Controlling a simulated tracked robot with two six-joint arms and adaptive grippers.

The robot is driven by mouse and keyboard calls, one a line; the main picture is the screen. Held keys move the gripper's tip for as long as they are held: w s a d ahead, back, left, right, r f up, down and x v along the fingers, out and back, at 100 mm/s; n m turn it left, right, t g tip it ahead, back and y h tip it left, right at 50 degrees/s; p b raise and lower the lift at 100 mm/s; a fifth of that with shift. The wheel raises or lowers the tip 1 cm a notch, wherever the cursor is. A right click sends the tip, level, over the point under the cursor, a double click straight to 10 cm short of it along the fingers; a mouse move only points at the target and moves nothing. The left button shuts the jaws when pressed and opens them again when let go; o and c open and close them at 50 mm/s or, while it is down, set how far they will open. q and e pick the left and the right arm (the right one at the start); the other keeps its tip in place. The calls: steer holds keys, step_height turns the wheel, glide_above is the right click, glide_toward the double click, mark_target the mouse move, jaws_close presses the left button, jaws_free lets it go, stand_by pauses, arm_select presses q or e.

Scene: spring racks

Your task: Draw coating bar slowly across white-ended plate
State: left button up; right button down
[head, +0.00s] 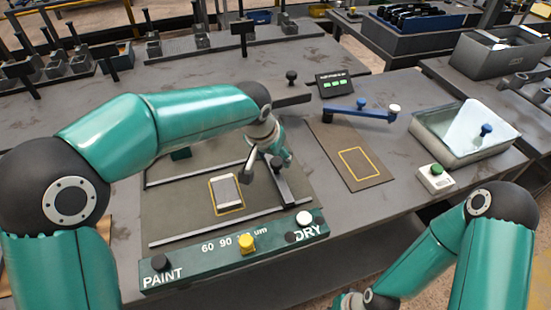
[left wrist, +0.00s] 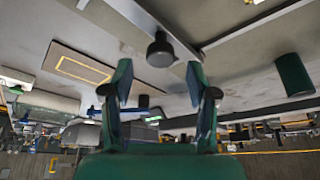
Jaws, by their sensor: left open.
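The plate (head: 226,191), pale with a whiter end, lies inside a yellow outline on the bed of the green-fronted coater (head: 162,221). The dark coating bar (head: 285,190) lies across the right part of the bed, to the right of the plate. My left gripper (head: 264,163) is over the bar, open and empty. In the left wrist view the bar's black knob (left wrist: 160,50) shows just beyond and between the open fingertips (left wrist: 159,70); I cannot tell whether they touch it. My right gripper (head: 348,301) is partly cut off at the bottom edge; its fingers are unclear.
The coater front has a yellow knob (head: 247,243) and PAINT and DRY labels. To the right are a mat with an empty yellow outline (head: 374,181), a blue lever (head: 360,114), a tray (head: 427,128) and a green-button box (head: 435,182). Racks stand behind.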

arm_select(q)
steer(key=v, duration=0.8)
steer(key=shift+s+r, duration=0.2)
steer(key=shift+r, duration=0.1)
stand_by(0.4)
